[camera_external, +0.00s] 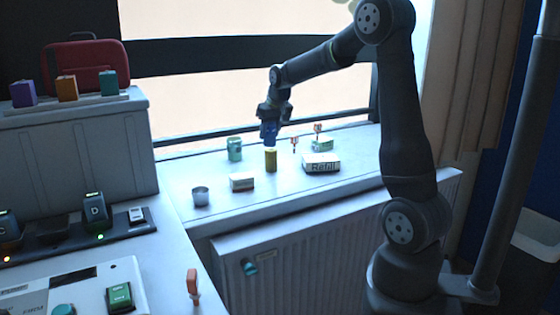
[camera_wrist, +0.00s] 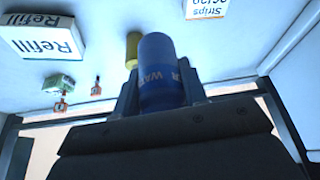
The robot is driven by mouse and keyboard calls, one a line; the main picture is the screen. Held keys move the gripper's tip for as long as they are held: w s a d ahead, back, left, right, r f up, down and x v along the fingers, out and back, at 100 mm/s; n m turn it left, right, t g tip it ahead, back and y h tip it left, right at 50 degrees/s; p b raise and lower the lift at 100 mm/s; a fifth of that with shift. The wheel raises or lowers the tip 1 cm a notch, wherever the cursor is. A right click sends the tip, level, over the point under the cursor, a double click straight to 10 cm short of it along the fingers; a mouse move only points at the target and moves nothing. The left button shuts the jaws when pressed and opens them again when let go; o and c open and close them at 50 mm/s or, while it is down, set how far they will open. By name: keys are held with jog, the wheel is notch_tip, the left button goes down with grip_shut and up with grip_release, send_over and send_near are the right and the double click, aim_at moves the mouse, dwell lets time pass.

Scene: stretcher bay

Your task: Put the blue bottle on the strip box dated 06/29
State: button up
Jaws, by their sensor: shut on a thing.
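My gripper (camera_external: 271,117) is shut on the blue bottle (camera_wrist: 160,75), which fills the space between the fingers in the wrist view. In the external view the blue bottle (camera_external: 269,132) is held above the sill, just over a yellow can. The strip box (camera_wrist: 206,8) reads "Strips 06/29" at the top edge of the wrist view, partly cut off. In the external view the small white strip box (camera_external: 242,182) lies on the sill, left of and nearer than the gripper. Its top looks bare.
The yellow can (camera_external: 271,161) stands below the gripper. A Refill box (camera_external: 321,164) and a small green box (camera_external: 322,145) lie to the right. A green can (camera_external: 235,149) stands behind the strip box. A metal cup (camera_external: 200,196) stands left of it. The window is behind.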

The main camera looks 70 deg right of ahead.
jog(key=w+a+f, duration=0.1)
jog(key=w+f, duration=0.1)
jog(key=w, duration=0.1)
jog(key=w+a+f, duration=0.2)
jog(key=w, duration=0.1)
jog(key=w+a+f, duration=0.1)
jog(key=w+f, duration=0.1)
jog(key=w, duration=0.1)
jog(key=shift+w+a+f, duration=0.1)
jog(key=shift+a, duration=0.3)
jog(key=shift+f, duration=2.05)
jog(key=o, duration=1.1)
jog(key=shift+f, duration=0.15)
jog(key=v, duration=1.2)
jog(key=shift+r, duration=0.2)
